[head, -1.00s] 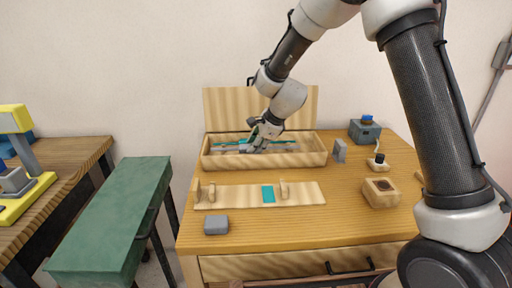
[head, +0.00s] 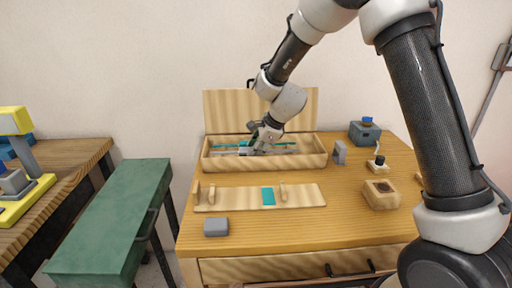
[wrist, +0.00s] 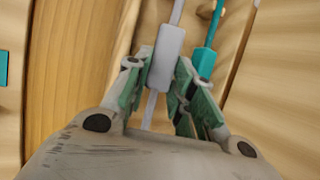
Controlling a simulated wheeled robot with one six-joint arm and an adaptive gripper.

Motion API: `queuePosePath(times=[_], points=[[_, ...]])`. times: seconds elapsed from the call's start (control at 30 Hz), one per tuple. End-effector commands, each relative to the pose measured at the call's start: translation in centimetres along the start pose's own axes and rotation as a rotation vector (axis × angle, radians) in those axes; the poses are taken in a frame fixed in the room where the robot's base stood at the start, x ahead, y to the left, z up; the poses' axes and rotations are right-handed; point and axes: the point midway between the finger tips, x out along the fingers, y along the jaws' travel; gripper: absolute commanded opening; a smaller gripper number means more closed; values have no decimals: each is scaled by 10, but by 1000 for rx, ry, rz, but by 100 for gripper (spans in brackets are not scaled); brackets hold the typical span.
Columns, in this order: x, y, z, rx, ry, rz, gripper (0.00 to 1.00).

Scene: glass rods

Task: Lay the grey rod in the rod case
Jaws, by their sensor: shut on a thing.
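My gripper (head: 250,148) is down inside the open wooden rod case (head: 300,159). The wrist view shows its green-padded fingers (wrist: 155,90) shut on the thick sleeve of the grey rod (wrist: 168,58). The grey rod lies lengthwise along the case, and its thin ends run out on both sides of the sleeve. Whether it touches the case floor I cannot tell. A teal rod (wrist: 205,58) lies beside it, close to one finger; it also shows in the head view (head: 226,146). Part of the grey rod is hidden by my gripper.
A wooden stand (head: 235,200) with upright pegs and a teal patch lies in front of the case. A grey block (head: 216,227), a wooden block with a dark hollow (head: 381,194) and a grey-blue box (head: 364,132) stand around. The table's front middle is clear.

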Motion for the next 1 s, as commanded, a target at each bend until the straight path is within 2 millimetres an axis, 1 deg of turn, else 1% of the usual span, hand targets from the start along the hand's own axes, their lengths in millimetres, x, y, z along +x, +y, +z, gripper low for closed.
queuePosePath(times=[0.77,0.8,0.87,0.9,1.0], points=[[6,2,-3,0,0,-1,0],[6,2,-2,0,0,-1,30],[6,2,-2,0,0,-1,41],[6,2,-2,0,0,-1,48],[6,4,-3,1,0,2,50]])
